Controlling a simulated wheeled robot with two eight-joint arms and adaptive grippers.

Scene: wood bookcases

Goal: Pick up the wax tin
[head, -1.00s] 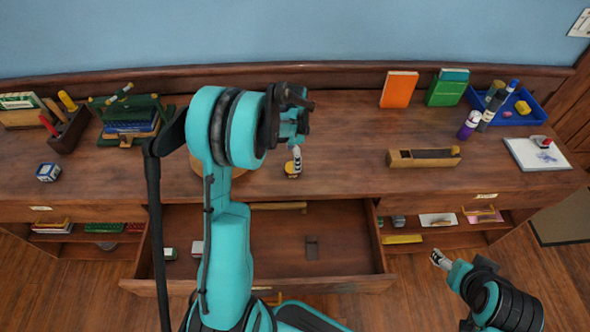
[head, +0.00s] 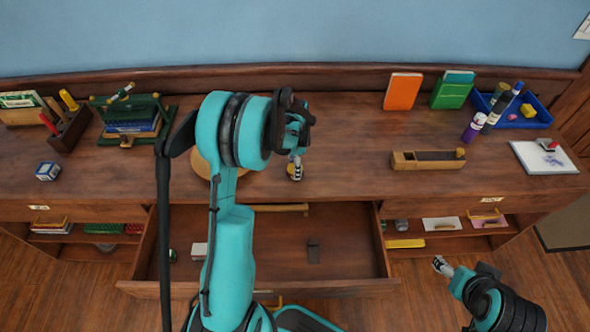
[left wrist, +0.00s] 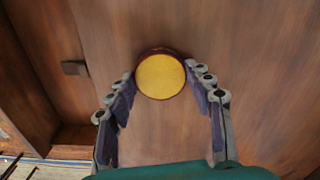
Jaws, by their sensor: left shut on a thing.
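The wax tin (left wrist: 160,76) is a round tin with a yellow top and a dark reddish rim, seen from above in the left wrist view. My left gripper (head: 297,159) is over the desk top, behind the open drawer. Its two fingers touch the tin from both sides and are shut on it. In the head view only a small part of the tin (head: 295,176) shows below the fingertips. I cannot tell if it is clear of the desk. My right gripper (head: 441,265) is low at the right, in front of the desk, too small to read.
An open drawer (head: 345,255) below holds a small dark block (head: 313,251) and a whitish box (head: 199,251). A wooden plane (head: 427,160) lies to the right on the desk. A round wooden piece (head: 201,165) is partly behind my left arm. Desk around the tin is mostly clear.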

